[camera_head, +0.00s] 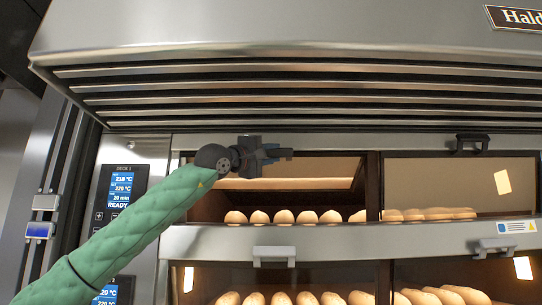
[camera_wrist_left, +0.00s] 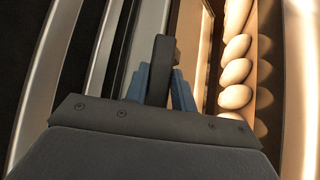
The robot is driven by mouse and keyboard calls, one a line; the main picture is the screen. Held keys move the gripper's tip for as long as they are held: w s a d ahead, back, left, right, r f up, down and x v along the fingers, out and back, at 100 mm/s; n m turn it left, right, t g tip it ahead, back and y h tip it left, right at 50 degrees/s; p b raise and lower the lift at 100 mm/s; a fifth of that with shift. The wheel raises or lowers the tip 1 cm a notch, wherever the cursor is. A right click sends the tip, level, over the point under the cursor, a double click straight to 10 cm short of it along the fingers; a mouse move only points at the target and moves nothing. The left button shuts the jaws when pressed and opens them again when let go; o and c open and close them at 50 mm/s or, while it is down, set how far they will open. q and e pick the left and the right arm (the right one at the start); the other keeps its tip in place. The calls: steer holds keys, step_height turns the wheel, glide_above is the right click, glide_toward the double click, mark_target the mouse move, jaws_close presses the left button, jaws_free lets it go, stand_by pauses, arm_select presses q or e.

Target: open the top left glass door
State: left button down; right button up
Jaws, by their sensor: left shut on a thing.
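The top left glass door (camera_head: 318,184) is in the upper deck, in the middle of the head view. It looks tilted inward, with its lower edge raised and a row of loaves showing clear below it. My left gripper (camera_head: 270,153) is at the door's top edge, its blue fingers shut on the dark door handle (camera_head: 284,153). In the left wrist view the handle (camera_wrist_left: 162,65) stands between the two blue fingers. The gripper and wrist hide part of the door's top left. My right gripper is in neither view.
The top right glass door (camera_head: 440,180) is closed, its dark handle (camera_head: 469,143) at the top. A slatted steel hood (camera_head: 300,80) overhangs close above my arm. A control panel (camera_head: 122,193) is at the left. The lower deck's grey handle (camera_head: 274,256) juts out below.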

arm_select(q)
steer(key=shift+w+f+m+h+b, duration=0.25)
steer(key=shift+f+m+h+b, duration=0.25)
steer(key=shift+m+h, duration=0.4)
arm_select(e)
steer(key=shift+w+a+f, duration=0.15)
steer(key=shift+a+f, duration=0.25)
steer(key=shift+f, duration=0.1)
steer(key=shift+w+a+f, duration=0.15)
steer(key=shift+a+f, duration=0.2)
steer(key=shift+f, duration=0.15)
arm_select(q)
steer(key=shift+f, duration=0.1)
